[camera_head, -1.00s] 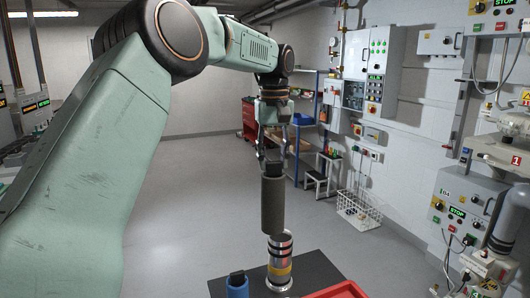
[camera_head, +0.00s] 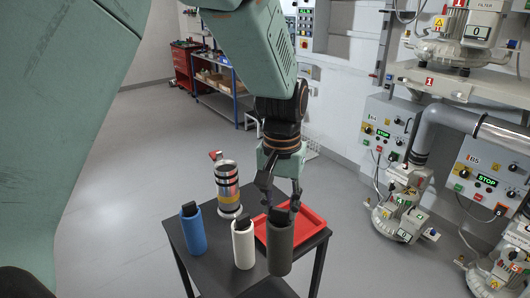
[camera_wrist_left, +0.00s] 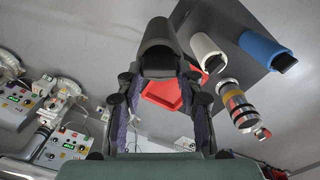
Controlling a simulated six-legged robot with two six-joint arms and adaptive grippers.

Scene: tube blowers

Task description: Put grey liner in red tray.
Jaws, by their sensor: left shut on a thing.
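The grey liner (camera_head: 280,247) is a dark grey upright cylinder with a black top piece. My left gripper (camera_head: 281,205) is shut on its top. In the head view the liner overlaps the front of the red tray (camera_head: 312,219), which lies on the dark table; I cannot tell the height between them. In the left wrist view the liner (camera_wrist_left: 156,36) sits between the fingers of my left gripper (camera_wrist_left: 158,72), with the red tray (camera_wrist_left: 160,96) partly hidden behind it. My right gripper is not in view.
A white cylinder (camera_head: 243,245) and a blue cylinder (camera_head: 193,230) stand on the dark table (camera_head: 205,262), left of the liner. A banded metal canister (camera_head: 228,188) stands behind them. Wall machines with hoses (camera_head: 415,185) are at the right. Open floor lies to the left.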

